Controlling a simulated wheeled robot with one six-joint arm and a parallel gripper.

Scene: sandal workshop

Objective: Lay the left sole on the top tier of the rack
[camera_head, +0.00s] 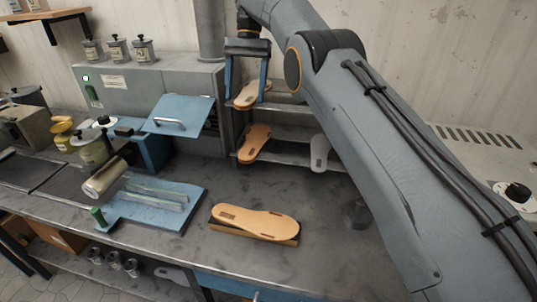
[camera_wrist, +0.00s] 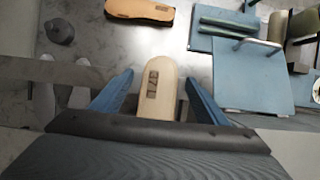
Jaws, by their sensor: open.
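A tan sole (camera_head: 250,93) lies at the left end of the top tier of the grey rack (camera_head: 292,108). My gripper (camera_head: 247,97) is above it, with its blue fingers apart on either side of the sole. In the wrist view the sole (camera_wrist: 158,88) shows between the open fingers (camera_wrist: 157,76), with a gap on each side. Its far part is hidden under the gripper. Another tan sole (camera_head: 255,222) lies on a dark block on the bench. I cannot tell by marking which one is the left sole.
A blue tray (camera_head: 150,206) and a grey machine with a blue flap (camera_head: 180,114) stand to the left.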

